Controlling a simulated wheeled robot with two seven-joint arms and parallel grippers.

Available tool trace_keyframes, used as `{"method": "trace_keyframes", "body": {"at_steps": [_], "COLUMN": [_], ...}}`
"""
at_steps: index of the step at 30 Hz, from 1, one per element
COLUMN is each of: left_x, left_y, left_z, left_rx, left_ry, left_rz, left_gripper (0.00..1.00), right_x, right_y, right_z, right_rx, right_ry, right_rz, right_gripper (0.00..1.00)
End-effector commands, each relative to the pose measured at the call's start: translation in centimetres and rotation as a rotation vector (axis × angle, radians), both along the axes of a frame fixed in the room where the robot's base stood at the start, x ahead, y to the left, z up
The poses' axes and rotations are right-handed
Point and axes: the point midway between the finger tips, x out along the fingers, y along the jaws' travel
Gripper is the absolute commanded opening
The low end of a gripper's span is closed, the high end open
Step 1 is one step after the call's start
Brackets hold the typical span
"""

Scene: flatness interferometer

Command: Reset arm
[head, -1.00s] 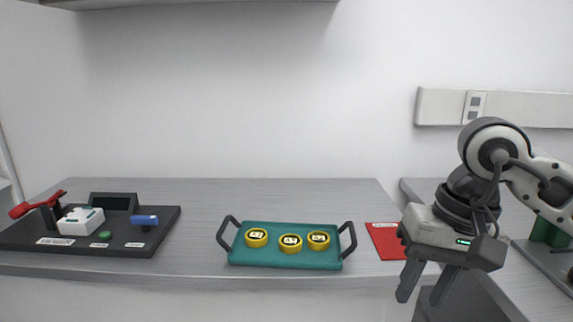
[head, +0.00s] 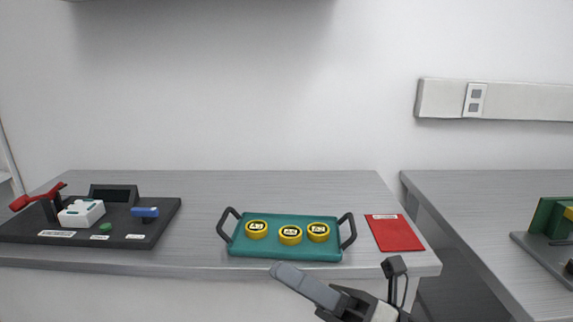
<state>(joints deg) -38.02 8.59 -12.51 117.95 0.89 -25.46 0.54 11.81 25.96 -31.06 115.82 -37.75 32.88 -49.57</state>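My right gripper (head: 335,283) is low in the head view, in front of the table's front edge and below the teal tray. One grey finger shows clearly, pointing up and left; the other is not clearly seen, so I cannot tell whether it is open. No object shows in it. My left gripper is not in view. The teal tray (head: 285,252) with two dark handles holds yellow round pieces (head: 256,229) with labels on top. A black instrument base (head: 125,239) at the left carries a red lever (head: 38,196), a white block (head: 82,213) and a blue knob (head: 145,212).
A red mat (head: 395,234) lies right of the tray. A second table (head: 480,220) stands at the right beyond a gap, with a green fixture (head: 545,218) on it. The table (head: 290,188) behind the tray is clear.

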Motion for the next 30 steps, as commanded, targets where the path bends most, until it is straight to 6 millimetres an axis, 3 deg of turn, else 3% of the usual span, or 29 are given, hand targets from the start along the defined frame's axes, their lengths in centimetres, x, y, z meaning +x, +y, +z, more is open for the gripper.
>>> {"method": "trace_keyframes", "body": {"at_steps": [1,3,7,12,15,18,21,30], "left_x": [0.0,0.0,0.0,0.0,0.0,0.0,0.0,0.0], "left_y": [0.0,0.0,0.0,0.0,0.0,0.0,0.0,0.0], "left_z": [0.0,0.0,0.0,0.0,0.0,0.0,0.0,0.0], "left_rx": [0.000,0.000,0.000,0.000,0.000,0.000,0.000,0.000], "left_ry": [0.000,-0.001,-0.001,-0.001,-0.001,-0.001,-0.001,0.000], "left_rz": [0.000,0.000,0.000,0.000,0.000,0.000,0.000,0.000], "left_gripper": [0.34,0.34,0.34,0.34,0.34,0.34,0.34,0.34], "right_x": [1.5,3.4,3.8,-0.6,-3.9,-6.5,-7.9,-8.3], "right_y": [-1.3,-3.8,-8.0,-11.5,-12.6,-13.2,-13.4,-13.5], "right_z": [-2.1,-6.0,-15.0,-25.9,-30.1,-32.6,-33.8,-34.2], "right_rx": [0.121,0.301,0.622,0.991,1.160,1.278,1.341,1.357], "right_ry": [0.269,0.642,1.228,1.777,1.985,2.114,2.176,2.193], "right_rz": [-0.049,-0.121,-0.243,-0.401,-0.480,-0.538,-0.569,-0.578], "right_gripper": [0.34,0.34,0.34,0.34,0.34,0.34,0.34,0.34]}}
